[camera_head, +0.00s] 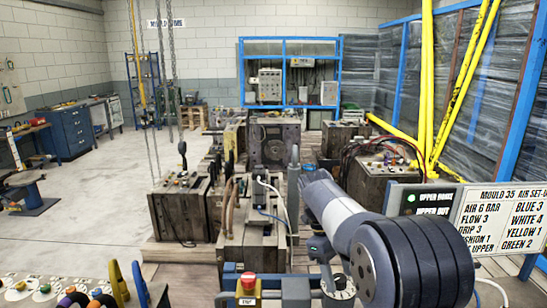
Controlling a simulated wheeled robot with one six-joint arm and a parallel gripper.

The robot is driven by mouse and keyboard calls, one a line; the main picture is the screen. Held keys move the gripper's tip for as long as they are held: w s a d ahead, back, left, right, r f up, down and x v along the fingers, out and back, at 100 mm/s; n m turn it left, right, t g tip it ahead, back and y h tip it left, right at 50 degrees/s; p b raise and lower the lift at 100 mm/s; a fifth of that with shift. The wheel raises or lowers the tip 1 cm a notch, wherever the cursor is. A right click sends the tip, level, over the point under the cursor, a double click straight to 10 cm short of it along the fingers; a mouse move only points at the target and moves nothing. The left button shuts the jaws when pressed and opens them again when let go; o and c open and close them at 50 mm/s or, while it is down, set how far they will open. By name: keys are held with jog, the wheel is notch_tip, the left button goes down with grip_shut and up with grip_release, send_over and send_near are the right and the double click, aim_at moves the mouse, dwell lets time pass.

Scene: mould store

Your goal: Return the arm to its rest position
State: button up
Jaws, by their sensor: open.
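My arm (335,212) reaches in from the lower right of the head view, its large dark joint close to the camera. Its grey links extend toward the wooden-sided mould blocks in the middle and bend downward near the centre. My gripper's fingers cannot be made out, so I see nothing held.
A mould block (251,235) with hoses stands just left of my arm, another (184,208) farther left. A sign board (480,218) stands close at right. A red button (248,282) is at the front. Yellow posts (428,90) rise at right. Floor at left (95,200) is mostly clear.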

jog(key=shift+r, duration=0.1)
dwell(0.3)
